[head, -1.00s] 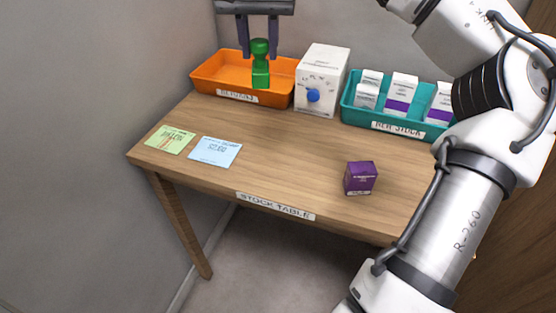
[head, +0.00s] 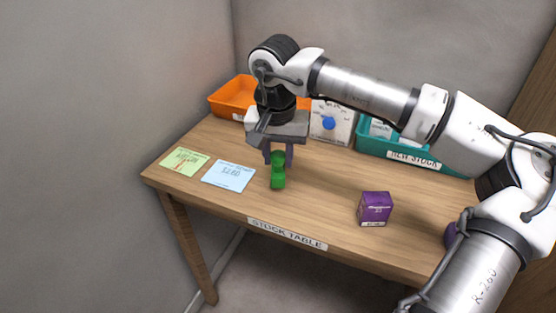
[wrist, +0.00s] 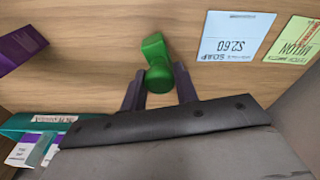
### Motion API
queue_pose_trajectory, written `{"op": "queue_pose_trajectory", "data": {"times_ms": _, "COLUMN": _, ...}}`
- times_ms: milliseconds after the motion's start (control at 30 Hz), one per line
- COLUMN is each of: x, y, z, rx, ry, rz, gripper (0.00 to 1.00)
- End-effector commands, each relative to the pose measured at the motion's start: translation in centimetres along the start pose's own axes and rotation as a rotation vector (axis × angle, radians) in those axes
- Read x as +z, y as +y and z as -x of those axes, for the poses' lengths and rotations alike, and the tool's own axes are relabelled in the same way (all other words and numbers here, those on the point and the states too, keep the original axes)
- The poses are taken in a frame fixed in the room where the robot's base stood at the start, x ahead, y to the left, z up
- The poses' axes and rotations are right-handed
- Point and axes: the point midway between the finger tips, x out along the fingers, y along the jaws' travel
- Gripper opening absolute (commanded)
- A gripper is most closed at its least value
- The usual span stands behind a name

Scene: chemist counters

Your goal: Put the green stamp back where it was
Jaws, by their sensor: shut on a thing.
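The green stamp (head: 278,170) is upright between the fingers of my gripper (head: 279,157), which is shut on its upper part. In the head view it is over the front middle of the stock table (head: 320,198), just right of the blue price card (head: 229,175). I cannot tell whether its base touches the wood. In the wrist view the stamp (wrist: 155,62) shows between both fingers (wrist: 159,90), with the blue card (wrist: 236,38) to its right.
A green card (head: 184,162) lies at the table's left. A purple box (head: 375,208) stands to the right. Behind are an orange tray (head: 229,97), a white box with a blue spot (head: 331,121) and a teal tray (head: 447,170), partly hidden by my arm.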

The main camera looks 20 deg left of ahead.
Motion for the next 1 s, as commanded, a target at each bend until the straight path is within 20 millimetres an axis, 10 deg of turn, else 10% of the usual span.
{"op": "queue_pose_trajectory", "data": {"times_ms": 467, "x": 0.3, "y": 0.0, "z": -2.1, "rx": -0.001, "ry": 0.0, "rz": 0.001, "gripper": 0.15}}
{"op": "queue_pose_trajectory", "data": {"times_ms": 667, "x": 0.3, "y": 0.0, "z": -2.0, "rx": -0.001, "ry": 0.0, "rz": 0.001, "gripper": 0.52}}
{"op": "queue_pose_trajectory", "data": {"times_ms": 1000, "x": 0.2, "y": 0.0, "z": -1.6, "rx": -0.001, "ry": 0.0, "rz": 0.001, "gripper": 0.52}}
